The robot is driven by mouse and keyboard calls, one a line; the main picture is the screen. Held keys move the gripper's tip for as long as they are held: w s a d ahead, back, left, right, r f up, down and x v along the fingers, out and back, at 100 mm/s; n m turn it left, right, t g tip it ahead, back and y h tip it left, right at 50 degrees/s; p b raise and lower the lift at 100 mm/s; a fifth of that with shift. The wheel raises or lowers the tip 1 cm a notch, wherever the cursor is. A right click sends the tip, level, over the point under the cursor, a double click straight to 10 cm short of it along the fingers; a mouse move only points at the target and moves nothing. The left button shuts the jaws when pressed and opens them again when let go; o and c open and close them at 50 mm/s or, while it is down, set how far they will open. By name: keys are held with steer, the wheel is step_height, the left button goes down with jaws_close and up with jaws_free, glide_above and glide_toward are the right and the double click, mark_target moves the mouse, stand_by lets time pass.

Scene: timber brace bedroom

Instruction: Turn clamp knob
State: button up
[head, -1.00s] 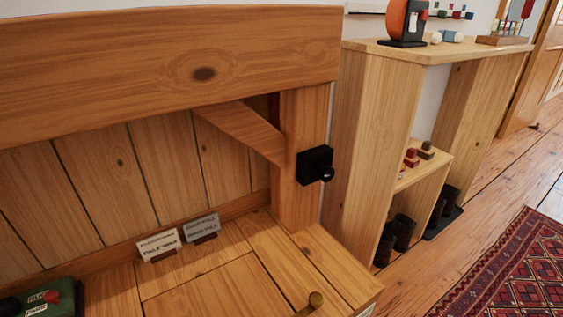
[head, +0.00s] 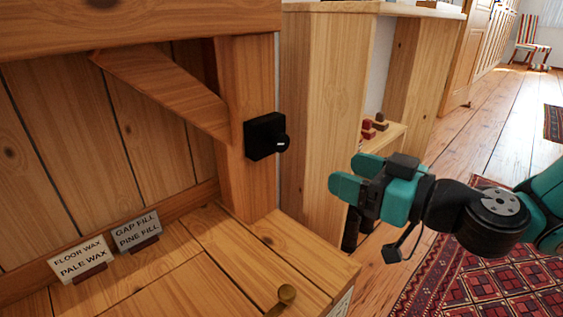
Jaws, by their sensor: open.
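The clamp knob (head: 283,144) is a small black round knob with a pale mark on its face. It sticks out from a black square block (head: 262,134) fixed to the wooden post (head: 249,95). My gripper (head: 345,176) is teal with dark parts, open and empty. In the picture it is to the right of the knob and a little lower, its fingers pointing left. A gap shows between the fingers and the knob; how far apart they are in depth I cannot tell.
A diagonal brace (head: 165,90) meets the post on the left. An open wooden shelf (head: 318,110) stands behind. A patterned rug (head: 440,285) lies on the right.

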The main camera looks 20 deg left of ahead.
steer(key=w+f+t, duration=0.1)
steer(key=p, duration=0.7)
glide_toward(284, 142)
steer(key=shift+m+t, duration=0.3)
steer(key=shift+m, duration=0.1)
steer(key=p+x, duration=0.1)
steer(key=x, duration=0.9)
steer(key=shift+a+f+p, duration=0.15)
steer(key=shift+a+p, duration=0.25)
steer(key=c, duration=0.9)
